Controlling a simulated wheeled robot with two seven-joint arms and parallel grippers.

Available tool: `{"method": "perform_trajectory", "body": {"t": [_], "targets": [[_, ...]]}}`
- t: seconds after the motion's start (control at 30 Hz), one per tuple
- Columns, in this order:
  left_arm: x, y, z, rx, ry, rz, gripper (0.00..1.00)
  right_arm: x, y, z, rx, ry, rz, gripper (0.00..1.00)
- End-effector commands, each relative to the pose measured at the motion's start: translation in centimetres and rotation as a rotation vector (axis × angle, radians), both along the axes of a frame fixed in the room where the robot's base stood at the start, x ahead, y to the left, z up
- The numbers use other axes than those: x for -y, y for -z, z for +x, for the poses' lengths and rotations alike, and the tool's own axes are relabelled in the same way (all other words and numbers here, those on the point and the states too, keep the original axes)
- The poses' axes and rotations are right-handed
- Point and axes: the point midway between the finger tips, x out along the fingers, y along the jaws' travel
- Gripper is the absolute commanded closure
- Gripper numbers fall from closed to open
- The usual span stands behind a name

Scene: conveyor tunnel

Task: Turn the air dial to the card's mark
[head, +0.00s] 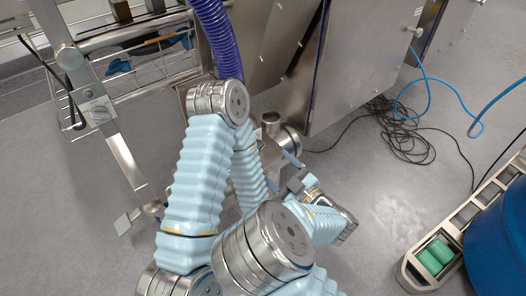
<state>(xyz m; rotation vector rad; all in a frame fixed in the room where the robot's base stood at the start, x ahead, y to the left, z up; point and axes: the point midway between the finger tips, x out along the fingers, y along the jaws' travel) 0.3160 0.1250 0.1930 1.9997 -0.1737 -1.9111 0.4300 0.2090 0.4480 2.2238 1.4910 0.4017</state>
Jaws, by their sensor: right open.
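I cannot make out the air dial or the card with its mark in the head view. My right gripper (281,172) is partly visible beyond the light blue sleeved arm links, in front of the steel machine's lower pipe fitting (271,124). It is open, and I see nothing between its fingers. Whether it touches the fitting I cannot tell. My left arm bends up and back down at the middle, and its gripper does not show.
A large steel machine (362,60) stands at the top, with a purple ribbed hose (219,42) beside it. A wire basket (150,72) is at upper left. Black cable (402,140) and blue hose (428,84) lie right.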

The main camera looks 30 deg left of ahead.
Motion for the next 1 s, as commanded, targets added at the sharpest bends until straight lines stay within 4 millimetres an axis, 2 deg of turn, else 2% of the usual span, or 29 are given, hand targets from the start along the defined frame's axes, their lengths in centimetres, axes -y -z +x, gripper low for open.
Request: {"method": "perform_trajectory", "body": {"t": [0.1, 0.33, 0.5, 0.77, 0.8, 1.0], "targets": [[0.0, 0.3, 0.0, -0.001, 0.000, -0.001, 0.00, -2.7, 0.1, 1.0, 0.004, -0.004, -0.001, 0.21], [0.1, 0.5, 0.0, -0.001, 0.002, -0.001, 0.00, -6.4, 0.1, 2.7, 0.001, 0.000, 0.000, 0.21], [0.1, 0.6, 0.0, -0.001, 0.002, -0.002, 0.00, -7.6, 0.1, 3.2, -0.001, 0.002, -0.001, 0.21], [0.1, 0.6, 0.0, -0.001, 0.002, -0.002, 0.00, -7.8, 0.0, 3.3, -0.002, 0.003, 0.000, 0.21], [0.1, 0.6, 0.0, -0.001, 0.002, -0.002, 0.00, -7.8, 0.0, 3.3, -0.002, 0.003, 0.000, 0.23], [0.1, 0.6, 0.0, -0.001, 0.002, -0.002, 0.00, -7.8, 0.0, 3.3, -0.002, 0.003, 0.000, 0.53]]}}
